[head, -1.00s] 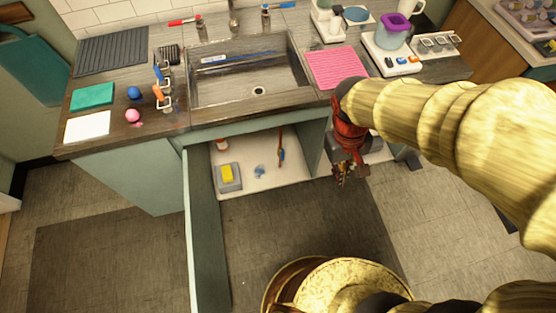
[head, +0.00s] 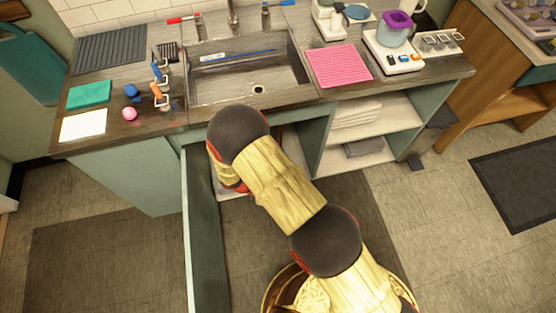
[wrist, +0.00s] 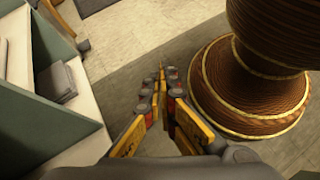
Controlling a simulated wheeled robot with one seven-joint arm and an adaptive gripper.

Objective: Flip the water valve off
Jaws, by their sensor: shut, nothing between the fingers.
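My gripper (wrist: 163,88) shows in the wrist view with its dark, yellow-sided fingers together and nothing between them. It is over the grey floor, to the right of the open shelves. In the head view my arm hides it and covers much of the open cabinet under the sink (head: 258,88). I cannot tell which fitting is the water valve. A red-handled fitting (head: 184,19) and a blue-handled fitting (head: 279,4) stand behind the sink. Fittings with blue and orange handles (head: 158,90) stand on the counter left of the sink.
A green cabinet door (head: 202,235) stands open on the left of the under-sink space. Shelves (head: 372,128) with folded white cloths (head: 356,112) are to the right; their edge also shows in the wrist view (wrist: 98,128).

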